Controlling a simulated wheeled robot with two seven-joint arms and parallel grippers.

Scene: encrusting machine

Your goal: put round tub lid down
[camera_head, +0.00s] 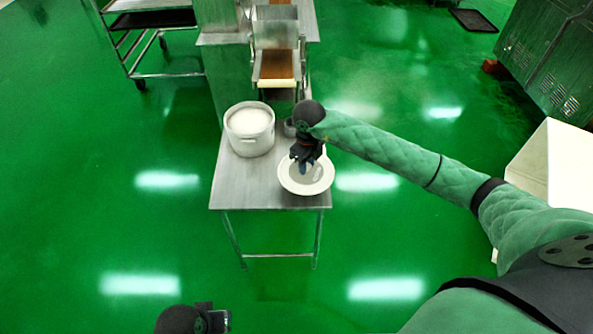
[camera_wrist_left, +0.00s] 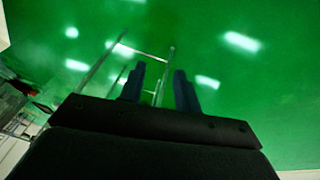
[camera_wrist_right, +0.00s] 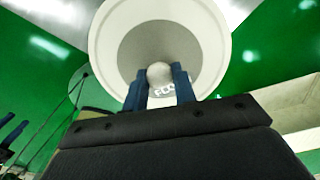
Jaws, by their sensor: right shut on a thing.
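The round tub lid (camera_head: 323,184) is a white disc with a grey centre, at the right front of the metal table in the head view. My right gripper (camera_head: 305,169) is over the lid and shut on its knob; the right wrist view shows the knob (camera_wrist_right: 159,72) between the blue fingers. I cannot tell whether the lid touches the table. The round white tub (camera_head: 251,140) stands left of the lid, with pale contents showing at its top. My left gripper (camera_wrist_left: 160,90) is open and empty, away from the table, over the floor.
The metal table (camera_head: 236,190) has bare room in front of the tub. A machine with a brown conveyor belt (camera_head: 277,65) stands behind it. A small grey container (camera_head: 290,128) is between tub and right gripper. A wheeled rack (camera_head: 160,40) is at back left.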

